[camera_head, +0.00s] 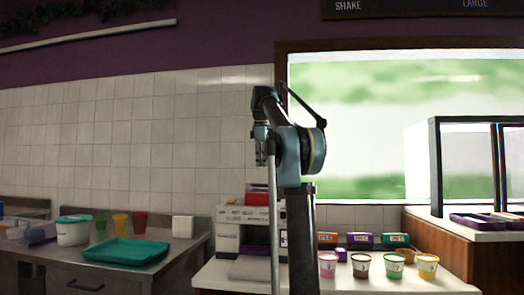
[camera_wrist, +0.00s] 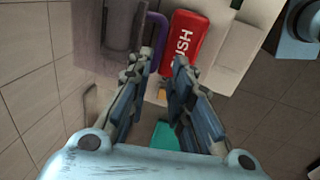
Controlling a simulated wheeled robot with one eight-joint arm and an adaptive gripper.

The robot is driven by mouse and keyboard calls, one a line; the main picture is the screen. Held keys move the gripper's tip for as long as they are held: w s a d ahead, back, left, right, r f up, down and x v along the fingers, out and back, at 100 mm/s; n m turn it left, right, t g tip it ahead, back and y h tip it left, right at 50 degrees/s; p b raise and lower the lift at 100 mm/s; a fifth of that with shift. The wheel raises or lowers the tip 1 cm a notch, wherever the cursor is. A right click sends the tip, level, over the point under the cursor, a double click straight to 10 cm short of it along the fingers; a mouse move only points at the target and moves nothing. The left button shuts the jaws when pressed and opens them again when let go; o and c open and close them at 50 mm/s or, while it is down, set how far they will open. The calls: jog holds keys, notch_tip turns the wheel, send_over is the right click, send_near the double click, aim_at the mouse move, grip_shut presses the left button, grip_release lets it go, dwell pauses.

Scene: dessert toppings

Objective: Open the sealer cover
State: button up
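The sealer (camera_head: 243,222) is a white boxy machine with a red top, on the counter below my arm in the head view. The arm hides part of its right side. In the wrist view I look down on a red block (camera_wrist: 187,38) with partly hidden white lettering. A curved purple handle (camera_wrist: 160,28) lies just left of it. My gripper (camera_wrist: 158,66) is open, its two fingers apart. The purple handle's near end shows close to the left fingertip. I cannot tell whether they touch. Nothing is held between the fingers.
Several small topping cups (camera_head: 361,264) stand right of the sealer, with colored labelled containers (camera_head: 361,239) behind them. A teal tray (camera_head: 125,251) and a lidded tub (camera_head: 74,231) are on the left counter. A glass-fronted case (camera_head: 462,165) stands at the right.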

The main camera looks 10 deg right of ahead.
jog(key=s+r+m, duration=0.1)
jog(key=s+r, duration=0.3)
jog(key=r, duration=0.1)
jog(key=shift+s+a+r, duration=0.2)
jog(key=shift+r, duration=0.2)
dwell(0.5)
dwell(0.4)
